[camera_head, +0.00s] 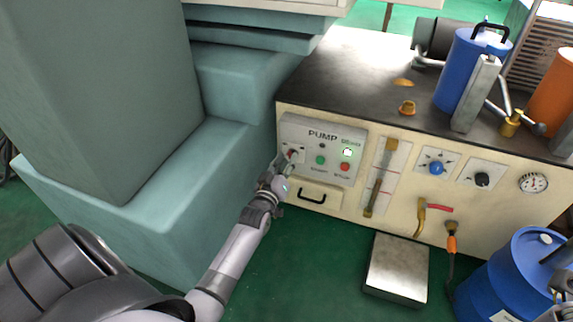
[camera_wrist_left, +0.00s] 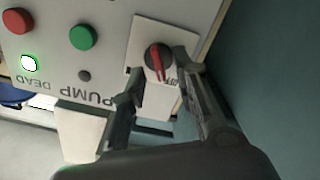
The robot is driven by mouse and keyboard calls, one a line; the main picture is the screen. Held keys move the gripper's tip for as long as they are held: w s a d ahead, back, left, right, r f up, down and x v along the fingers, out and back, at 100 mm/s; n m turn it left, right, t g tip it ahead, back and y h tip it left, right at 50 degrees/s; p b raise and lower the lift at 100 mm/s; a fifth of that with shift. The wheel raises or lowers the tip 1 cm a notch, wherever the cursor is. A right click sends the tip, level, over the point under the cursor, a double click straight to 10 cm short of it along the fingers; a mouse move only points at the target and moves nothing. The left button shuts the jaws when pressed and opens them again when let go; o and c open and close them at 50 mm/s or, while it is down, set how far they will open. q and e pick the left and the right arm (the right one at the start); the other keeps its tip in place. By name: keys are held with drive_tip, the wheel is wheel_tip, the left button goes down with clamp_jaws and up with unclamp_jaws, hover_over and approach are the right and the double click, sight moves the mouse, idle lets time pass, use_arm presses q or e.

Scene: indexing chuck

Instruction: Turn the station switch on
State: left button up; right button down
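The station switch is a black rotary knob with a red bar (camera_wrist_left: 158,62) on a white plate at a corner of the grey pump panel (camera_wrist_left: 105,20). In the wrist view its red bar points down toward small lettering that looks like OFF. In the head view the switch (camera_head: 293,152) is small and partly covered by my gripper. My left gripper (camera_head: 290,164) is at the panel's left side. In the wrist view its two fingers (camera_wrist_left: 158,80) are apart, one on each side of the knob; contact cannot be told. At the head view's right edge, a grey part (camera_head: 562,288) may be my right gripper, mostly cut off.
Green (camera_head: 320,160) and red (camera_head: 345,167) buttons and a lit lamp (camera_head: 347,152) sit right of the switch. A drawer handle (camera_head: 312,196) is below. A teal machine body (camera_head: 225,165) stands close on the left. A metal block (camera_head: 397,268) and blue drum (camera_head: 515,280) stand on the floor.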

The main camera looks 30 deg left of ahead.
use_arm(q)
drive_tip(key=shift+c, duration=0.3)
clamp_jaws()
idle(0.3)
